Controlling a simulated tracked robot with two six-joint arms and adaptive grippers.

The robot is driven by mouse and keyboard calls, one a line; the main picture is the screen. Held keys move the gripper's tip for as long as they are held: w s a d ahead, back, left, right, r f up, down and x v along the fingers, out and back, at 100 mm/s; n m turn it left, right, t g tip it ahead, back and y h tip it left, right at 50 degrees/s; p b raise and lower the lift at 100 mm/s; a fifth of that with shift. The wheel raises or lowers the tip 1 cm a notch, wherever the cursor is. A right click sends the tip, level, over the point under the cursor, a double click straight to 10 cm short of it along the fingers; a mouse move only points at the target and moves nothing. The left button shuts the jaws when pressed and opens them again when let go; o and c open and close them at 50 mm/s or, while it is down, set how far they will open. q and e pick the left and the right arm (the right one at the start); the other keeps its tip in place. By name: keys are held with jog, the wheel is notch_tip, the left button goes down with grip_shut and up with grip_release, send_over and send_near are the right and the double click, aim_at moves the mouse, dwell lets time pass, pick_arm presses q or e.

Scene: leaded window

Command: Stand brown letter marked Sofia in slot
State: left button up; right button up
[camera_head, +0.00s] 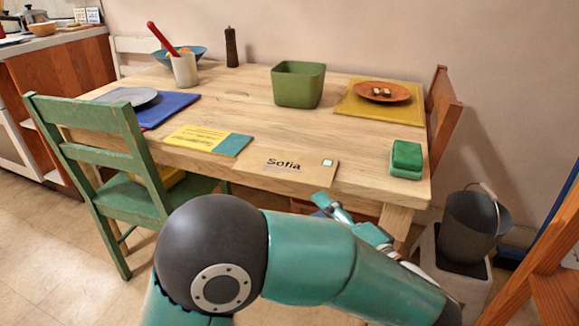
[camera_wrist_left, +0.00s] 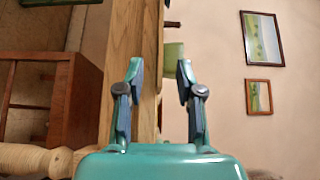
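The brown letter marked Sofia (camera_head: 283,168) lies flat at the front edge of the wooden table in the head view, its writing up and a pale green stamp at its right end. My left gripper (camera_head: 352,222) is below and in front of the table edge, apart from the letter and partly hidden by my own arm. In the left wrist view the left gripper (camera_wrist_left: 158,82) has its two fingers spread with nothing held between them. I cannot make out a clear slot in either view. My right gripper is not in view.
On the table (camera_head: 235,105) are a yellow and blue card (camera_head: 208,140), a green square container (camera_head: 298,85), a two-tone green block (camera_head: 406,159) and an orange plate (camera_head: 382,91). A green chair (camera_head: 95,135) stands at left, a dark bucket (camera_head: 472,226) at right. The table middle is clear.

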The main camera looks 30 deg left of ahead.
aim_at(290, 176)
pick_arm(q)
jog(key=b+x, duration=0.2)
jog(key=x, duration=0.9)
jog(key=shift+w+f, duration=0.1)
jog(key=shift+w+a, duration=0.2)
jog(key=shift+a, duration=0.15)
grip_shut()
